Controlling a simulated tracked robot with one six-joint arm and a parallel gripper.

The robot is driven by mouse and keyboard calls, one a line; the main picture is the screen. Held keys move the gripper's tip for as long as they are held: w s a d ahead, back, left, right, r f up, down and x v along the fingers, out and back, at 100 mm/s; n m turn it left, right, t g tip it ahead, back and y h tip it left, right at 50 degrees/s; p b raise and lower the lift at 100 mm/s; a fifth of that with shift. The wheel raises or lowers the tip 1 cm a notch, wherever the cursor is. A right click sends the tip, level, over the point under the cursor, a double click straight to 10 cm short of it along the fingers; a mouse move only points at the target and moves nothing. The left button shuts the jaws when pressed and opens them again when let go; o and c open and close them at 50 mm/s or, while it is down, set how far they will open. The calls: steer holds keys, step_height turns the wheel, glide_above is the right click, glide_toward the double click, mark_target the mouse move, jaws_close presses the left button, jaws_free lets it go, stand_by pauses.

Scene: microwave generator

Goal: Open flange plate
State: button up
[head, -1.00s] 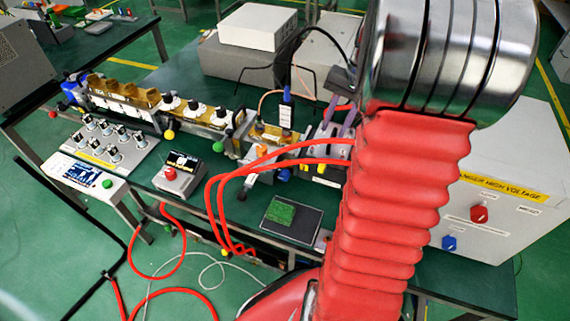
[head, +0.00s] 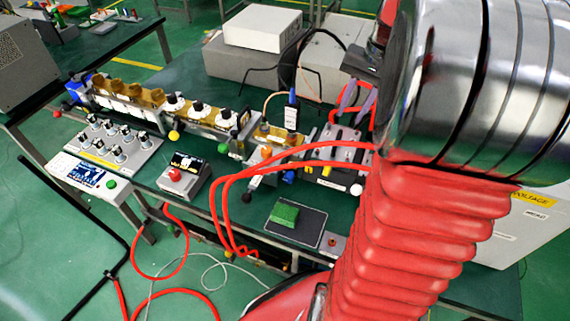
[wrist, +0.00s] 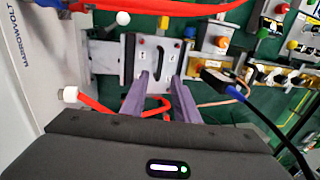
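A pale grey upright plate with dark slots, which looks like the flange plate (wrist: 158,56), is at the upper middle of the wrist view. In the head view, the grey metal assembly around it (head: 342,138) sits at the right end of the waveguide line, partly hidden by red hoses. My gripper (wrist: 160,77) is open, with two purple-grey fingers apart and nothing between them. Its fingertips overlap the plate's lower part in the wrist view; I cannot tell whether they touch it. In the head view my gripper (head: 350,112) is just behind the assembly, partly hidden by my arm.
Red hoses (head: 300,163) loop in front of the assembly. A white-capped knob (wrist: 123,18) is beside the plate. A black cable with a blue plug (wrist: 212,78) runs at the right. A grey high-voltage cabinet (wrist: 35,70) stands at the left of the wrist view.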

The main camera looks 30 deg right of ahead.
step_height(320, 180, up, 6)
steer(key=s+a+f+n+t, duration=0.1)
steer(key=s+a+f+n, duration=0.1)
steer(key=a, duration=0.5)
steer(key=s+a+f+n+h, duration=0.1)
steer(key=s+a+f+n, duration=0.1)
steer(key=a, duration=0.6)
steer(key=s+a+f+n+t+h, duration=0.1)
steer(key=a+n, duration=0.3)
steer(key=a, duration=0.4)
steer(key=shift+s+f+t, duration=0.3)
steer(key=shift+s+f, duration=0.55)
steer(key=shift+d, duration=0.15)
